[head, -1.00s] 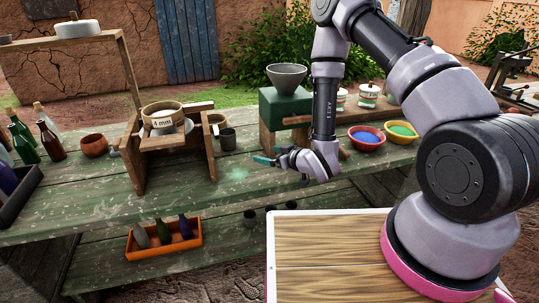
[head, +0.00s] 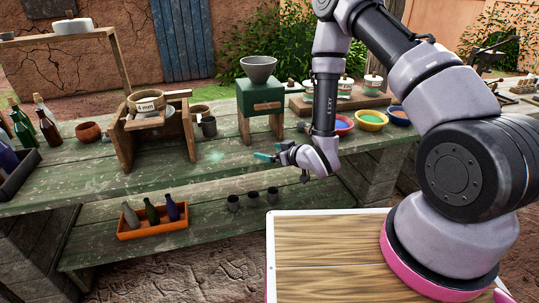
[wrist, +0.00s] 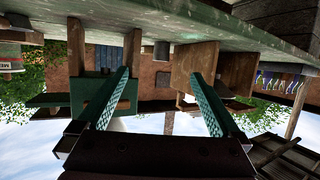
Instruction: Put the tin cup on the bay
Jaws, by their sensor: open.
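A dark grey metal cup (head: 209,126), which looks like the tin cup, stands upright on the green bench, just right of a wooden stand. It also shows in the wrist view (wrist: 161,50), whose picture is upside down. Several similar small grey cups (head: 252,198) stand on the lower shelf. I cannot tell which place is the bay. A faint teal glow (head: 215,156) lies on the bench top in front of the cup. My gripper (head: 266,154) is open and empty, to the right of and nearer than the cup; its teal fingers (wrist: 160,73) are spread apart.
The wooden stand (head: 124,145) carries a sieve (head: 145,99). A green stand (head: 257,94) with a grey bowl (head: 259,68) is behind my gripper. Coloured bowls (head: 371,120) are at right, bottles (head: 48,130) at left. An orange tray (head: 153,230) holds bottles below.

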